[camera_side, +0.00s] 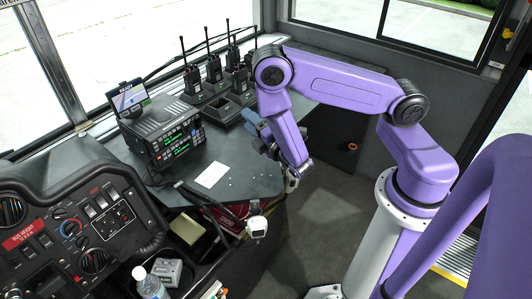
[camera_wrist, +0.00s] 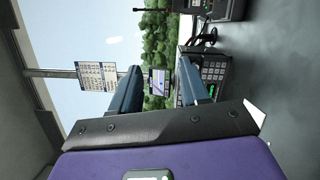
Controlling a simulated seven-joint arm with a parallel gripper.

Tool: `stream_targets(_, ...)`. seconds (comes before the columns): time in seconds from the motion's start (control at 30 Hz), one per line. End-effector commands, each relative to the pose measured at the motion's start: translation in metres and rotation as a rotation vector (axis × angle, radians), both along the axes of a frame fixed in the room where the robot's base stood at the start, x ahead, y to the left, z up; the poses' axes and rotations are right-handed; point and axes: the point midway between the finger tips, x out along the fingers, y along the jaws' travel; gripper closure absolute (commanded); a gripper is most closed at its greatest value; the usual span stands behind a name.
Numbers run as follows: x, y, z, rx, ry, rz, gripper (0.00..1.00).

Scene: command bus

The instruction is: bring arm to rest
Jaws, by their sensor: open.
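My gripper (camera_side: 258,132) is at the lower end of my purple arm, above the right part of the dark desk (camera_side: 240,160) in the side view. In the wrist view, its two blue-grey fingers (camera_wrist: 158,82) stand wide apart with nothing between them. The side view shows the fingers small and partly hidden by the arm link. My arm is bent, with its elbow raised. The fingers face the radio unit with green displays (camera_side: 170,135), which is well apart from them; its keypad side also shows in the wrist view (camera_wrist: 213,75).
Handheld radios (camera_side: 215,70) stand in a charger (camera_side: 222,105) at the desk's back, near the window. A white card (camera_side: 210,174) lies on the desk. A white device (camera_side: 257,227) is by the desk's front edge. A bottle (camera_side: 150,285) is lower left. Floor (camera_side: 310,215) right of the desk is clear.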

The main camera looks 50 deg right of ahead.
Motion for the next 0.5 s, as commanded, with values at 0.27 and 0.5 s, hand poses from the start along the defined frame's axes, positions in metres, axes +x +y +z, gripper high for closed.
stream_targets(0.27, -0.027, -0.040, 0.078, -0.111, 0.059, -0.441, 0.55)
stream_targets(0.5, -0.083, -0.065, 0.103, -0.039, 0.308, -0.735, 0.55)
